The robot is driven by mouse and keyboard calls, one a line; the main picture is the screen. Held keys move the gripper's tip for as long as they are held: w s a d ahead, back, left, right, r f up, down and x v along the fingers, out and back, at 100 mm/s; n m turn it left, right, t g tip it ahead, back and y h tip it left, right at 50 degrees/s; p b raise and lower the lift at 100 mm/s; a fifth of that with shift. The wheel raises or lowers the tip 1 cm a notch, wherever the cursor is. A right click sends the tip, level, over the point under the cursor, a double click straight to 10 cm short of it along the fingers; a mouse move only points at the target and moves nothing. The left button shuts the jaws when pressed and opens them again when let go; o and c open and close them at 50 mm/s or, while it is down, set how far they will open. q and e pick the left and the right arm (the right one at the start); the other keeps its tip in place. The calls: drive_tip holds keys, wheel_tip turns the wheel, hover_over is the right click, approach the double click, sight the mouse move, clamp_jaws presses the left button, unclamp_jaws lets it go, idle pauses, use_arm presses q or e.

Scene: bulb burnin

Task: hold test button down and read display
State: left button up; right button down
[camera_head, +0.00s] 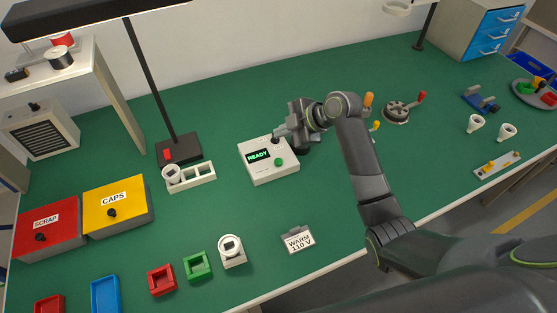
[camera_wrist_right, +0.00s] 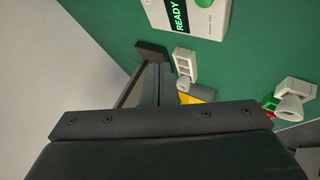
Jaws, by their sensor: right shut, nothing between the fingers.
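The white test box (camera_head: 272,174) stands mid-table in the head view. Its dark display (camera_head: 258,156) reads READY in green letters. A round green button (camera_head: 279,162) sits on its top, right of the display. The box (camera_wrist_right: 208,22) and its READY display (camera_wrist_right: 180,15) are cut off at the top of the right wrist view. My right gripper (camera_head: 278,138) is shut and empty at the back edge of the box, behind the green button and apart from it. Whether its tip touches the box I cannot tell. My left gripper is not in view.
A black lamp post base (camera_head: 185,149) and a white holder (camera_head: 198,177) stand left of the box. A WARM 110 V card (camera_head: 298,241) lies in front. Red SCRAP (camera_head: 48,222) and yellow CAPS (camera_head: 125,212) bins are further left. The green table between box and card is clear.

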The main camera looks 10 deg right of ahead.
drive_tip(key=shift+f, duration=0.1)
drive_tip(key=b, duration=0.6)
hover_over(282, 162)
wheel_tip(282, 162, down, 7)
drive_tip(key=shift+f, duration=0.15)
drive_tip(key=shift+f+b, duration=0.65)
drive_tip(key=shift+f, duration=0.1)
idle(1.1)
drive_tip(key=shift+f, duration=0.35)
drive_tip(key=shift+f+b, duration=0.45)
drive_tip(key=shift+b, duration=0.05)
idle(0.5)
drive_tip(key=shift+r, duration=0.1)
idle(1.5)
drive_tip(key=shift+r+p, duration=0.8)
